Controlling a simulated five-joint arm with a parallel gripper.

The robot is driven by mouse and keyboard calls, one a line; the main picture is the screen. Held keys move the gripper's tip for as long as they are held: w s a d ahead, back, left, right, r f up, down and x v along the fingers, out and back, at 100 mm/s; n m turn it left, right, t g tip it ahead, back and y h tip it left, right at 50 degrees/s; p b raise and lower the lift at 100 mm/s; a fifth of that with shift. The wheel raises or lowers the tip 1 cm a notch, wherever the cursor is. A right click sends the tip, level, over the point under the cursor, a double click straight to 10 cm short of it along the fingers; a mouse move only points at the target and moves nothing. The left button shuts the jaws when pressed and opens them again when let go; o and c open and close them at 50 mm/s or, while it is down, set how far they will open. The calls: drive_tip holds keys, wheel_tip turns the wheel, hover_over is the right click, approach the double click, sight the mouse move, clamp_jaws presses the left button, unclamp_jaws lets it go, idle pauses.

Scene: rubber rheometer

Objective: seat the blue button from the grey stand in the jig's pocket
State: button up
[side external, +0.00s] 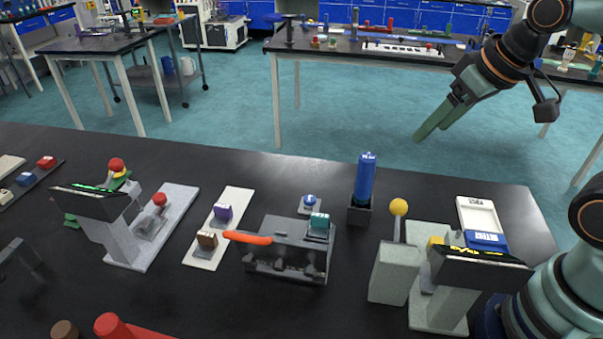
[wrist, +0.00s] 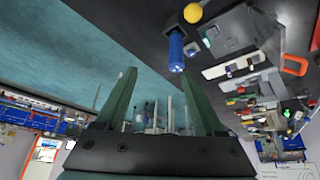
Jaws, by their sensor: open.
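A small blue button (side external: 309,200) sits on a small light-grey stand (side external: 303,211) near the middle of the table in the side view. In front of it stands a grey fixture with an orange handle (side external: 247,237) and a teal block on its top right; it looks like the jig (side external: 290,250). I cannot make out its pocket. My gripper (side external: 432,128) is high at the upper right in the side view, beyond the table's far edge, open and empty. In the wrist view its two green fingers (wrist: 159,75) are spread with nothing between them.
A blue cylinder (side external: 365,178) stands in a dark holder right of the stand. A yellow-knobbed lever (side external: 398,207) rises farther right. A white plate (side external: 218,228) carries purple and brown blocks at left. A display device (side external: 95,205) stands farther left. The table's back strip is mostly clear.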

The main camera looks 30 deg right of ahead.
drive_tip(key=w+a+r+n+g, duration=0.1)
drive_tip(key=w+a+n+g, duration=0.1)
drive_tip(key=w+n, duration=0.3)
drive_tip(key=n+g, duration=0.4)
drive_tip(key=n, duration=0.7)
hover_over(308, 199)
drive_tip(key=f, duration=1.9)
drive_tip(key=shift+w, duration=0.35)
drive_tip(key=shift+s+f, duration=0.15)
drive_tip(key=shift+f, duration=1.2)
drive_tip(key=shift+s+f, duration=0.15)
drive_tip(key=shift+f, duration=1.15)
clamp_jaws()
